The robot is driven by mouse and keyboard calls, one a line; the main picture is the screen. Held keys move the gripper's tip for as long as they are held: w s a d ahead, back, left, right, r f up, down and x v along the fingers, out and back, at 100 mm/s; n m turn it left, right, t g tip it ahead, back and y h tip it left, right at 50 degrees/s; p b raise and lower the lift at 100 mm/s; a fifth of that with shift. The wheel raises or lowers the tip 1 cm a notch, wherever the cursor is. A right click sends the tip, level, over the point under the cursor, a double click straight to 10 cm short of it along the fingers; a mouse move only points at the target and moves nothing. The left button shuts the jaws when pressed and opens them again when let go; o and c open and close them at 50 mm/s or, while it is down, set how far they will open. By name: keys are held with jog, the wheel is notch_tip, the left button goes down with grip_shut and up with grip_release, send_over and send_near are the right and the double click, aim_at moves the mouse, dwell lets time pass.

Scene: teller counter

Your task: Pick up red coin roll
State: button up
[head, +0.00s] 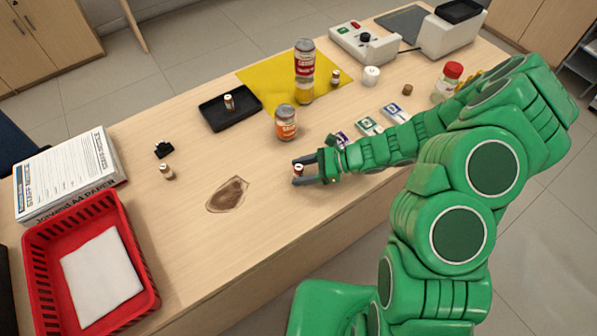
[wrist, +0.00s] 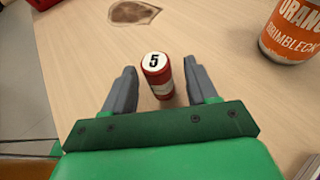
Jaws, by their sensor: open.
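The red coin roll (wrist: 157,77) stands upright on the counter, a small cylinder with a white top marked "5" and a red and white side. My gripper (wrist: 157,76) is open, with one finger on each side of the roll. A gap shows between the roll and each finger in the wrist view, and the roll is not gripped. In the head view the red coin roll (head: 298,169) is small and partly hidden between the fingers of my gripper (head: 296,170).
An orange-labelled can (head: 286,122) stands just behind the roll. A brown stain (head: 228,194) lies on the counter to the left. Other small rolls stand on the black tray (head: 209,117), yellow mat (head: 256,76) and counter. A red basket (head: 143,270) is at the left.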

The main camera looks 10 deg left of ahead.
jog(key=shift+x, duration=1.45)
grip_shut()
